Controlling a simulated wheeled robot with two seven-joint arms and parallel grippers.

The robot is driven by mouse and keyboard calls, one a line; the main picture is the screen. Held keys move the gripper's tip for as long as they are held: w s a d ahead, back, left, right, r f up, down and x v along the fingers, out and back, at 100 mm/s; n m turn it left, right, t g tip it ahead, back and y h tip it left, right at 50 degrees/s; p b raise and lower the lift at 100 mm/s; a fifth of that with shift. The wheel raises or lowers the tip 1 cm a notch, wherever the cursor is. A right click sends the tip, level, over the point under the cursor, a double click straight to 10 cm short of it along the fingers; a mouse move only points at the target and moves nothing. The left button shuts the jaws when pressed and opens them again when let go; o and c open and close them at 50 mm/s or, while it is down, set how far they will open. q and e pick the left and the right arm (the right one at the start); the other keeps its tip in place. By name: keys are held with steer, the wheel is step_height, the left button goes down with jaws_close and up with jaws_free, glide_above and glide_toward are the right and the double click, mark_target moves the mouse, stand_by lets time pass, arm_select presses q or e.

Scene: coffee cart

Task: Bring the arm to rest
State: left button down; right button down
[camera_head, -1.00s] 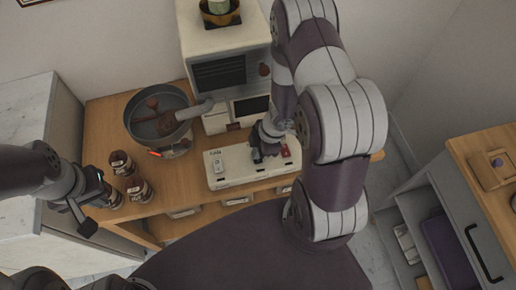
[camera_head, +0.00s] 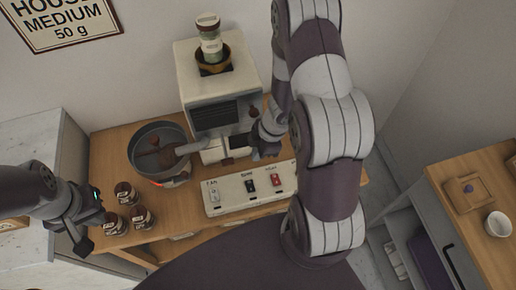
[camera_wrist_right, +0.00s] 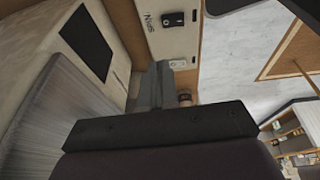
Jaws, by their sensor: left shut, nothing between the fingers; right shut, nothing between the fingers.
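My right arm reaches down the middle of the head view. Its gripper (camera_head: 266,152) is shut and empty, in front of the white roaster machine (camera_head: 218,82) and above the back edge of the switch panel (camera_head: 230,199). I cannot tell whether it touches anything. In the right wrist view its grey fingers (camera_wrist_right: 154,88) point toward the same panel (camera_wrist_right: 172,32). My left gripper (camera_head: 84,232) is shut and empty at the left, beside several brown jars (camera_head: 128,212).
A round dark pan (camera_head: 160,146) stands on the wooden cart (camera_head: 110,150), left of the roaster. A white-topped cabinet (camera_head: 30,150) is at the left. At the right are a wooden counter (camera_head: 452,172) with a small tray (camera_head: 468,195) and a white cup (camera_head: 498,224).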

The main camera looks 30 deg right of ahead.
steer(key=shift+a, duration=0.15)
steer(key=s+d+r+m+g+h, duration=0.1)
steer(key=s+d+r+m+h, duration=0.5)
steer(key=m, duration=0.5)
steer(key=a+r+m+t+y, duration=0.1)
steer(key=a+r+m, duration=0.3)
steer(key=a+r, duration=0.6)
steer(key=shift+w+y+b, duration=0.35)
steer(key=shift+w+y, duration=0.05)
steer(key=shift+y, duration=0.5)
steer(key=shift+s+a, duration=0.1)
steer(key=shift+a, duration=0.05)
